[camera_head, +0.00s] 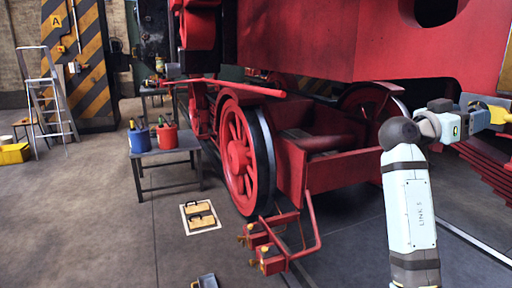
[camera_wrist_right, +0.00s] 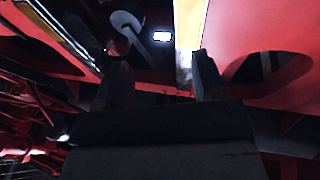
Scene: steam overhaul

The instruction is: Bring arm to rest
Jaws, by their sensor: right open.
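My right arm (camera_head: 411,215) rises from the bottom right of the head view, bends at a dark elbow joint and reaches toward the right edge, in front of the red locomotive (camera_head: 305,38). In the right wrist view my right gripper (camera_wrist_right: 160,82) shows two dark fingers, spread apart. I see nothing held between them. Red locomotive parts and a bright strip lie beyond the fingers. My left arm and left gripper are not in the head view.
A grey table (camera_head: 168,158) carries a blue bucket (camera_head: 139,140) and a red bucket (camera_head: 167,136) with tools. A red step frame (camera_head: 275,243) juts out below the locomotive. A stepladder (camera_head: 50,100) stands at the far left. The left floor is mostly clear.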

